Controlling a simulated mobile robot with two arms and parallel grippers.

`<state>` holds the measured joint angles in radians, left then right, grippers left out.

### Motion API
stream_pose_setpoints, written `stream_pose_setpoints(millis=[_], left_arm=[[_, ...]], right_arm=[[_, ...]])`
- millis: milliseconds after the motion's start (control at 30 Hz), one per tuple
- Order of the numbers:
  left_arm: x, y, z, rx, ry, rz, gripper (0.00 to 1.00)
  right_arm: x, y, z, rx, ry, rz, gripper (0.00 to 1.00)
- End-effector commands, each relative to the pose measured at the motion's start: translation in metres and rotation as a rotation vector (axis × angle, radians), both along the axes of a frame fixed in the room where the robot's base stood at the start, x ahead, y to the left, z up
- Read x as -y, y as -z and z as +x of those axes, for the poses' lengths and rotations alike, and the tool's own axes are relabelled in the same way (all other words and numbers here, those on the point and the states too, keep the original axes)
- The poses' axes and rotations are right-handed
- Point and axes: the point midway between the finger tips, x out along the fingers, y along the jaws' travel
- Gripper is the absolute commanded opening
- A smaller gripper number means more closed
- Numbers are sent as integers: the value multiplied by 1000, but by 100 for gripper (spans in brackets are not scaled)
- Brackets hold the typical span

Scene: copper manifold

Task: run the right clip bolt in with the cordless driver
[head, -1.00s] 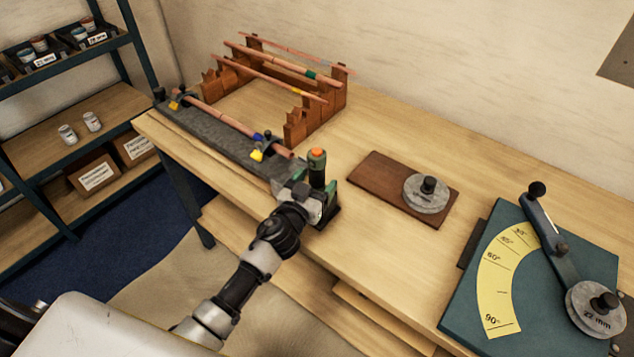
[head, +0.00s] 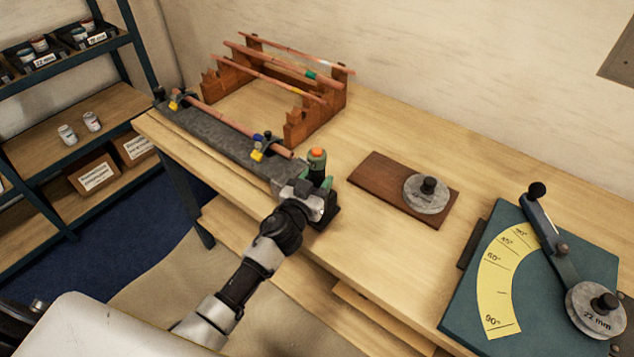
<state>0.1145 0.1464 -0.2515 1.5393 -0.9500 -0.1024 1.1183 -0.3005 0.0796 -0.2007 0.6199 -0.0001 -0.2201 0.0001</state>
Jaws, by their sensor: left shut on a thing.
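The cordless driver (head: 317,163), green and dark with an orange top, stands upright on the bench at the near right end of the grey fixture bar (head: 215,133). My left gripper (head: 318,196) is shut on the driver and hides part of its body. A copper pipe (head: 225,119) lies along the bar. The right clip (head: 258,153) is near the pipe's near end, with yellow and blue parts and a dark bolt-like top; how deep the bolt sits is too small to tell. The left clip (head: 175,101) is at the far end. My right gripper is not in view.
A wooden rack (head: 297,128) with several copper pipes stands behind the bar. A brown board (head: 370,175) carries a grey disc (head: 427,194). A teal bending plate (head: 475,290) with a lever is at the right. The bench between driver and board is clear.

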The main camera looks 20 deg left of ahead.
Motion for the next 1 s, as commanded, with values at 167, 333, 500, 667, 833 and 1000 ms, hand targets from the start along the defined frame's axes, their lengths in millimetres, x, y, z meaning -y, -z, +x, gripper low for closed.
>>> stream_pose_setpoints(millis=[167,333,500,667,833,1000], left_arm=[[0,-30,1,10,3,5,16],[0,-62,1,10,3,4,16],[0,-88,1,9,3,1,16],[0,-109,1,7,2,0,16],[0,-125,0,5,2,-1,16],[0,-137,0,6,1,-1,16]], right_arm=[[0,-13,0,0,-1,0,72],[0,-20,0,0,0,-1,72],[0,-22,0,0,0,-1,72],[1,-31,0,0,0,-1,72],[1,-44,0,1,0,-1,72],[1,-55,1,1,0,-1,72]])
